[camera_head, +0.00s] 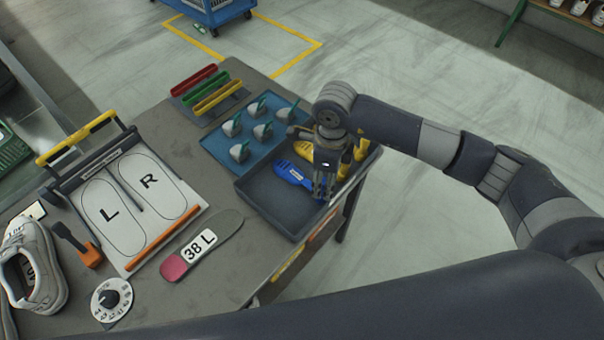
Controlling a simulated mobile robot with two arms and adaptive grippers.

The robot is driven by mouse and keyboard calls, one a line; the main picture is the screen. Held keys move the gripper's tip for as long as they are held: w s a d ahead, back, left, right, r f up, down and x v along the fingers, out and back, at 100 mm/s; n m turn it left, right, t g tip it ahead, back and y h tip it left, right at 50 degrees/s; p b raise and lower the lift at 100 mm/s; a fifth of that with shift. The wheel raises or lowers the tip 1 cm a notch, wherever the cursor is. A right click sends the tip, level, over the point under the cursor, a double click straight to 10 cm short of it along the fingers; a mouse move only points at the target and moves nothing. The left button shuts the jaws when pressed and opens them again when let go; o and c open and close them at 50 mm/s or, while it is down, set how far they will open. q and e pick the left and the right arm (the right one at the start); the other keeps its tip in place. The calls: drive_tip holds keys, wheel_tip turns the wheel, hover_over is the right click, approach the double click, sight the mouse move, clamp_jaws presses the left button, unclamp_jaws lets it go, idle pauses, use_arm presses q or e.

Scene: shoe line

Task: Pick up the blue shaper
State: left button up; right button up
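The blue shaper (287,171) lies in the dark tray (262,204) near the table's right edge. My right gripper (324,190) points down over the shaper's right end and hides part of it. Its fingers are close to the blue part, but I cannot tell whether they touch or grip it. My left gripper is not in view.
Yellow shapers (303,150) lie just behind the blue one, partly hidden by my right arm. A blue tray (215,146) with several grey and teal pieces adjoins. An insole marked 38 L (228,226), an L/R board (146,181) and a shoe (40,265) are left.

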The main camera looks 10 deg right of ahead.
drive_tip(key=shift+f, duration=0.95)
drive_tip(key=shift+c, duration=0.3)
clamp_jaws()
